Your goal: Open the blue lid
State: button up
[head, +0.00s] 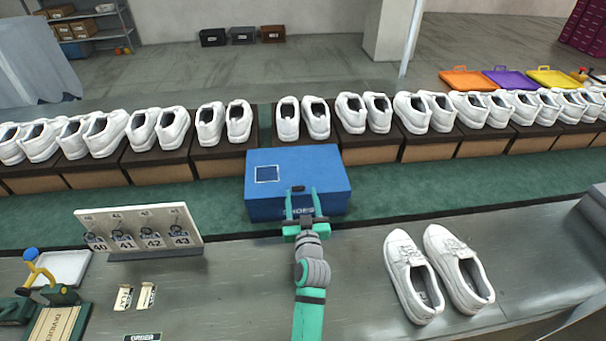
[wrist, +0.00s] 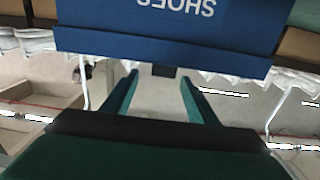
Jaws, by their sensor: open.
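A blue shoe box stands on the green belt in the head view, its blue lid (head: 310,165) lying flat and closed on top. The lid has a square dark label and a small black tab (head: 297,189) at its front edge. The box front (head: 265,210) reads SHOES, partly hidden by my gripper. My gripper (head: 303,190) is open and empty, its green fingers at the front edge of the lid on either side of the tab. In the wrist view, the tab (wrist: 163,71) lies between the spread fingertips (wrist: 160,76); contact cannot be told.
White shoe pairs (head: 303,118) stand on brown boxes in a row behind. A loose white pair (head: 435,275) lies on the grey front table, right of my arm. A size-tag rack (head: 138,230) and a white tray (head: 62,268) are at left.

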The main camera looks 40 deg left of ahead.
aim_at(297, 183)
jog(key=x, duration=0.7)
jog(key=shift+a, duration=0.5)
jog(key=shift+w+a, duration=0.35)
jog(key=shift+w, duration=0.1)
jog(key=shift+c, duration=0.7)
